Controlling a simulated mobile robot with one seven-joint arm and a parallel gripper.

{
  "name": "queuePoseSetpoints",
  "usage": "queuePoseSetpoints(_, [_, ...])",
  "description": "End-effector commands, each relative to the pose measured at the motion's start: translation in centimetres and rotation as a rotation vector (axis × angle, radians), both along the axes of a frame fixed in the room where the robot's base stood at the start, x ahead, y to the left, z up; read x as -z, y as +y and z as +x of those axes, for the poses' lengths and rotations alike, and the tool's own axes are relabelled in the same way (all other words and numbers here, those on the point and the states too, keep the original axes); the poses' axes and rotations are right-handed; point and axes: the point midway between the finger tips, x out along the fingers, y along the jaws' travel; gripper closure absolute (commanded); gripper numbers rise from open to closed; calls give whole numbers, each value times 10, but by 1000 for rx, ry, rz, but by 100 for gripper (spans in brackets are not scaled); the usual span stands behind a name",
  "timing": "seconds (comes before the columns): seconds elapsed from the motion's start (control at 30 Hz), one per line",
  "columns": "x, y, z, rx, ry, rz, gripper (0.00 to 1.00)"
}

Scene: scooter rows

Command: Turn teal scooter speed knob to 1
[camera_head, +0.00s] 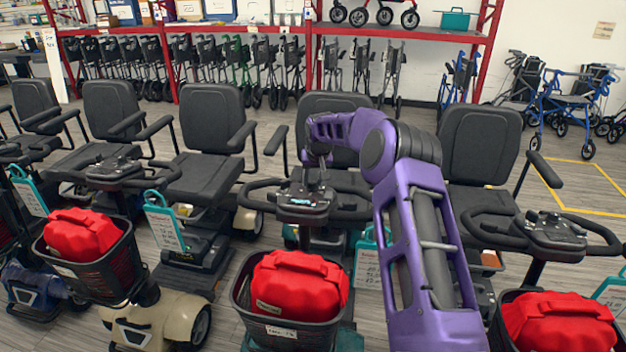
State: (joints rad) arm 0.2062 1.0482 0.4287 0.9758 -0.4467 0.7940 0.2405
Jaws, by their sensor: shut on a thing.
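The teal scooter stands in the middle of the row, with teal bodywork (348,340) showing low behind its basket. Its dark handlebar console (303,201) has a small lit display. My purple arm reaches over from the right, and my gripper (319,184) points down onto the top of this console. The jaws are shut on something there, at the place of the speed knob. The knob is hidden by the fingers and too small to make out, so its setting cannot be read.
Scooters with red bags stand on both sides: a cream one (165,318) at left and another console (555,232) at right. A red bag (300,285) fills the teal scooter's front basket (240,300). Handlebars and seats crowd close around. Walkers (575,105) stand behind.

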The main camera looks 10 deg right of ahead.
Motion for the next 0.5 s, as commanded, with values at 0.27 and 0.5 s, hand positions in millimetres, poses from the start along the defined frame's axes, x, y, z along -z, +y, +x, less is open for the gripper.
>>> queuePoseSetpoints(0.27, [0,-2,0,-173,-8,28,100])
queuePoseSetpoints(0.5, [0,-1,0,-225,-13,35,100])
